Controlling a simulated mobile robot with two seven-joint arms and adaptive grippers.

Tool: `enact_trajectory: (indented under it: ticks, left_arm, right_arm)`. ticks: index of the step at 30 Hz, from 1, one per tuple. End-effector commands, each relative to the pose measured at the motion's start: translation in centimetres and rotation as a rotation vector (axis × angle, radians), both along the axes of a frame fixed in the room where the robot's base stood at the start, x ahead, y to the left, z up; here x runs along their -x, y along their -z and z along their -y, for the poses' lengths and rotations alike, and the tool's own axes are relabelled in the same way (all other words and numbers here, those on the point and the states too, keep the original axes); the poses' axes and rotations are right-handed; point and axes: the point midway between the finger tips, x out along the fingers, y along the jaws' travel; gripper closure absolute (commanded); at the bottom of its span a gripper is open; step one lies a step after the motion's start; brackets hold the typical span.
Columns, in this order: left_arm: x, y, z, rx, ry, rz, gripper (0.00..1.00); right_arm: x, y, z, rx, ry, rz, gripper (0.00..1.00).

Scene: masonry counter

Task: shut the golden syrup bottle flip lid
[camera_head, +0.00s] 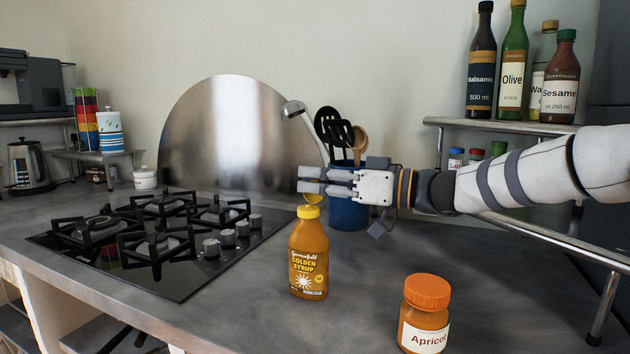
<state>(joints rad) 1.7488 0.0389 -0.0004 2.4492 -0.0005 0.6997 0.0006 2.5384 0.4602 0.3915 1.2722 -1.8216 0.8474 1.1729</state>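The golden syrup bottle (308,262) stands upright on the counter, amber with a yellow cap (308,212). Its flip lid (314,198) appears raised above the cap, just under my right gripper's fingers; the fingers partly hide it. My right gripper (311,180) comes in from the right with its fingers pointing left, just above the bottle's top. Its fingers lie close together and seem to hold nothing. I cannot tell whether they touch the lid. My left gripper is not in view.
An apricot jar (426,312) stands in front, right of the bottle. A blue utensil pot (349,213) stands behind my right gripper. A gas hob (160,240) lies to the left. A metal rack (500,124) with bottles is at the right. Counter between bottle and jar is clear.

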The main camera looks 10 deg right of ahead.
Motion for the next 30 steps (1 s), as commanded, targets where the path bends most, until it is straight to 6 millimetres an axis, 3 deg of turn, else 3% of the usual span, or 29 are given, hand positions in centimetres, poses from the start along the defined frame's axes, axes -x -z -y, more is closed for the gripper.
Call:
enact_trajectory:
  ticks: [11, 30]
  left_arm:
    - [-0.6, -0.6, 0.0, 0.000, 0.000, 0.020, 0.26]
    - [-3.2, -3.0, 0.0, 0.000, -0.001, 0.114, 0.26]
  right_arm:
    - [0.3, -0.3, -0.1, 0.037, 0.000, 0.056, 1.00]
    - [1.8, -0.3, -1.1, 0.281, 0.001, 0.418, 1.00]
